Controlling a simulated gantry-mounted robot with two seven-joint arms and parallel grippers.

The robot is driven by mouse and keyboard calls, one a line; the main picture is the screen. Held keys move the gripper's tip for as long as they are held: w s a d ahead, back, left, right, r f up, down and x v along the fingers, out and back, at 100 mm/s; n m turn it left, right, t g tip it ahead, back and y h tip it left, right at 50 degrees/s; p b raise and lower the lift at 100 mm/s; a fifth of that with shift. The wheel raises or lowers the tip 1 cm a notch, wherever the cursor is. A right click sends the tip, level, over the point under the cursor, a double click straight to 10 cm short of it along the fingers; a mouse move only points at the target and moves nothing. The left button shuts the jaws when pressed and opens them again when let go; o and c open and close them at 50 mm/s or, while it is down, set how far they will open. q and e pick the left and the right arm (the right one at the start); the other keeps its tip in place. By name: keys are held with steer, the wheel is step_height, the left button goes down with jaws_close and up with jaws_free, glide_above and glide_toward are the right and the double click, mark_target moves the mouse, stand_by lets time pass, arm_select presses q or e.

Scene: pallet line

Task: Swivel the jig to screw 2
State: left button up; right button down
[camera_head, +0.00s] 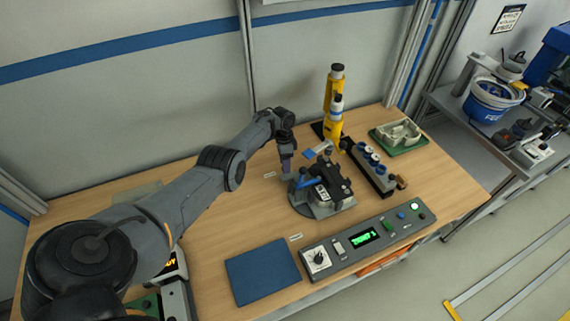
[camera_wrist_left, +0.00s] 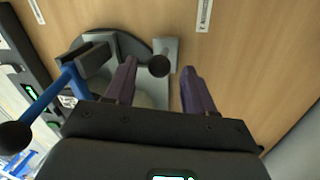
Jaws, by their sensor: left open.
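The jig (camera_head: 333,192) is a black fixture on a round grey base on the wooden bench, with a blue lever on its left side. In the left wrist view the jig's dark round base (camera_wrist_left: 127,42) is at the upper left, with the blue lever (camera_wrist_left: 50,93) and its black ball end. A black round knob (camera_wrist_left: 159,66) by a grey tab shows between my fingertips; I cannot tell whether they touch it. My left gripper (camera_head: 286,163) is open, purple-fingered and pointing down at the jig's back left edge. My right gripper is not in view.
A yellow screwdriver-like tool stand (camera_head: 333,105) stands behind the jig. A dark rack (camera_head: 371,168) with blue-topped parts is to its right, and a green tray (camera_head: 398,136) beyond. A control panel (camera_head: 369,239) with a green display and a blue mat (camera_head: 262,272) lie in front.

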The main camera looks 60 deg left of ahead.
arm_select(q)
step_height(320, 180, up, 10)
steer(key=a+p, duration=0.1)
steer(key=p, duration=0.1)
steer(key=shift+w+a+f, duration=0.25)
steer(key=shift+w+a, duration=0.1)
steer(key=shift+a, duration=0.05)
